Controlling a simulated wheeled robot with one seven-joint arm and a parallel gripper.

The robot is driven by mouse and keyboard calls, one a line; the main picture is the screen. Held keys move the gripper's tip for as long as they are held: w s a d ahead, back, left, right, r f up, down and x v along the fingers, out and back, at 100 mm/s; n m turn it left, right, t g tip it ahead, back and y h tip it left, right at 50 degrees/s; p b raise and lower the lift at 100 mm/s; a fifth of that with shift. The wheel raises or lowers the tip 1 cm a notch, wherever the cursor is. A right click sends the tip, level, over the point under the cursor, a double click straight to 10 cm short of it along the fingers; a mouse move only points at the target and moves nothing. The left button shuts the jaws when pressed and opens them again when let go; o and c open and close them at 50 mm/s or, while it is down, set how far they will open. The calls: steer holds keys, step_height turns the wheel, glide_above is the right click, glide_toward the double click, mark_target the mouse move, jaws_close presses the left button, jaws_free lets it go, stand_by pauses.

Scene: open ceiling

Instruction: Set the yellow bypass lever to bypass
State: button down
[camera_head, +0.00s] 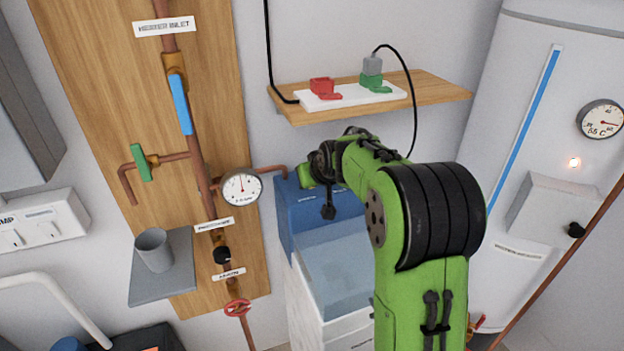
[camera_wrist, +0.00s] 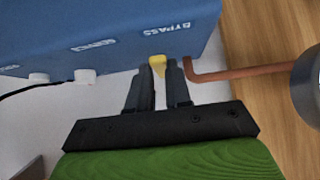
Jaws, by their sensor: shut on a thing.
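In the wrist view, the yellow bypass lever (camera_wrist: 157,63) stands out from the edge of a blue unit (camera_wrist: 95,28). My gripper (camera_wrist: 160,70) is shut on the lever, with one dark finger on each side. The lever's lower part is hidden between the fingers. White lettering on the blue face reads BYPASS near the lever. In the head view, the blue unit (camera_head: 300,196) sits behind a pale tank, and my arm covers part of it. The lever cannot be made out there.
A copper pipe (camera_wrist: 225,74) runs close beside my right finger in the wrist view. White knobs (camera_wrist: 84,77) are on the unit's left. In the head view, a wooden shelf (camera_head: 440,90) with a power strip hangs above, and a gauge (camera_head: 241,188) is left.

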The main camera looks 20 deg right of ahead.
steer(key=c, duration=1)
jaws_free()
steer(key=shift+c, duration=0.2)
steer(key=p+v, duration=0.1)
steer(key=v, duration=1.4)
steer(key=shift+s+r, duration=0.25)
steer(key=shift+s, duration=0.1)
